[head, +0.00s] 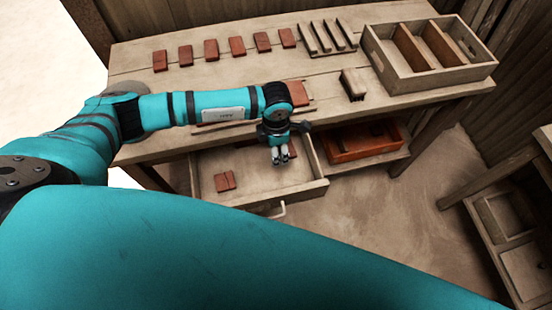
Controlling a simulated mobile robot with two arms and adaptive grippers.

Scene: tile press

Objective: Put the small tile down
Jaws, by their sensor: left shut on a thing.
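My left gripper (281,160) points down over the open drawer (309,187) below the table's front edge. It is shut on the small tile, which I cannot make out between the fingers. My right gripper is not in view.
A row of red-brown tiles (237,46) lies along the back of the table (133,84). An orange-red tray (362,148) sits on the shelf right of the drawer.

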